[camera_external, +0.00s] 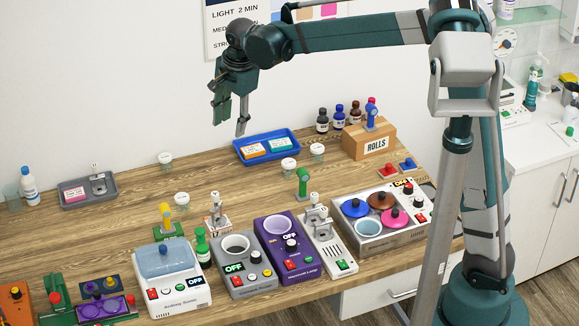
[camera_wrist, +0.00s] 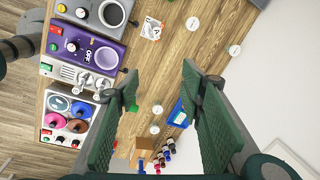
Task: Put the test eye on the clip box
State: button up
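My gripper (camera_external: 229,128) is high above the back of the wooden table, with its two fingers apart and nothing between them. The wrist view also shows my gripper (camera_wrist: 163,88) empty. I cannot tell for sure which thing is the test eye; small round-headed stands are a green one (camera_external: 303,181), a yellow one (camera_external: 167,219) and a blue one (camera_external: 371,114) on the ROLLS box. I cannot make out a clip box by name; a small white box (camera_external: 216,226) marked 17 stands mid-table and shows in the wrist view (camera_wrist: 151,29).
A blue tray (camera_external: 267,156) with orange and teal packs and a grey tray (camera_external: 72,201) lie at the back. Several white-lidded jars (camera_external: 288,164) stand about. Devices line the front, including a purple warmer (camera_external: 270,225). The cardboard ROLLS box (camera_external: 362,143) stands right of the blue tray.

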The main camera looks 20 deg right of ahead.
jog(key=s+d+r+n+t, duration=0.15)
jog(key=s+d, duration=0.25)
jog(key=d, duration=0.4)
jog(key=s+d+r+n, duration=0.3)
jog(key=s+d, duration=0.2)
jog(key=d, duration=0.4)
jog(key=s+d+r+n+t, duration=0.15)
jog(key=s+d, duration=0.25)
jog(key=d, duration=0.4)
jog(key=s+d+f+n+t, duration=0.1)
jog(key=s+d+f+n, duration=0.2)
jog(key=s+d, duration=0.5)
jog(key=s+d+f+n+t+h, duration=0.1)
jog(key=s+d+f+n, duration=0.2)
jog(key=s+d, duration=0.4)
jog(key=shift+s+d+n, duration=0.4)
jog(key=shift+s+n, duration=0.1)
jog(key=shift+s, duration=0.6)
